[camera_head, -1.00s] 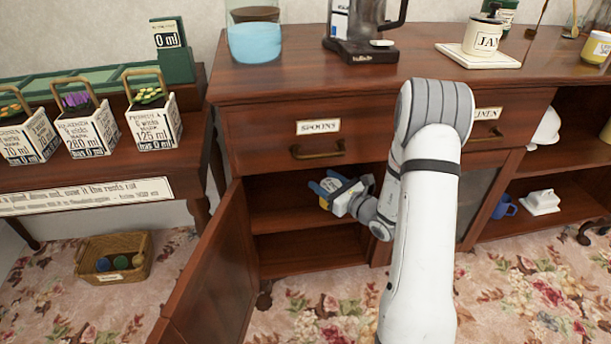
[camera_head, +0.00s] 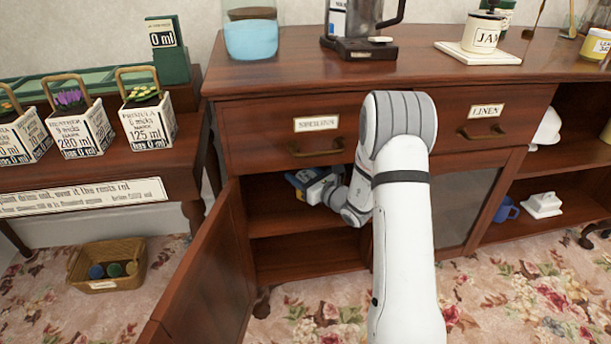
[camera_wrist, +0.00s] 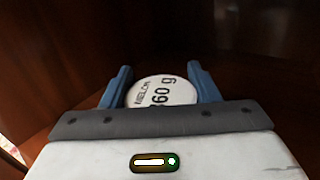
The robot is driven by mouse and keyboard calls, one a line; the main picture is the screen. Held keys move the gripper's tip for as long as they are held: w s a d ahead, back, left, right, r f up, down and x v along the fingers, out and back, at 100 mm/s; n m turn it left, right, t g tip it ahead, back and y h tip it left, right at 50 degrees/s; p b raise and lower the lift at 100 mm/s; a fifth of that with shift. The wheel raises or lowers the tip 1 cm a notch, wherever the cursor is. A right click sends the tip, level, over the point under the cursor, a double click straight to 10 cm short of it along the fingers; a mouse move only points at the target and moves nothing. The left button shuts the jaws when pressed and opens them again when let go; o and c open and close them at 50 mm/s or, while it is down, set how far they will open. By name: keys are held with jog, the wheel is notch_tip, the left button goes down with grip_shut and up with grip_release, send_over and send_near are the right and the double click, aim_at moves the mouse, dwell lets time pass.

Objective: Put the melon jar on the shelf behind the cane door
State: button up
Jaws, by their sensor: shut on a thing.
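The melon jar (camera_wrist: 162,92) shows its round white lid, marked "MELON" and "360 g", between my blue fingers in the wrist view. My gripper (camera_wrist: 158,72) is shut on it. In the head view my gripper (camera_head: 308,182) is inside the left compartment of the cabinet, above the shelf board (camera_head: 285,217); the jar cannot be made out there. I cannot tell whether the jar touches the shelf. The compartment's door (camera_head: 205,280) stands open at the left. A closed door (camera_head: 470,205) with a greyish panel is to the right, partly behind my arm.
Above the compartment is a drawer (camera_head: 315,130) labelled "SPOONS", with a brass handle (camera_head: 318,148). A lower space (camera_head: 305,255) lies under the shelf. A basket (camera_head: 107,265) is on the floor at left. A blue mug (camera_head: 506,210) stands in the open right section.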

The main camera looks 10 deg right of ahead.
jog(key=o, duration=1.3)
jog(key=shift+f, duration=0.1)
jog(key=shift+o, duration=0.2)
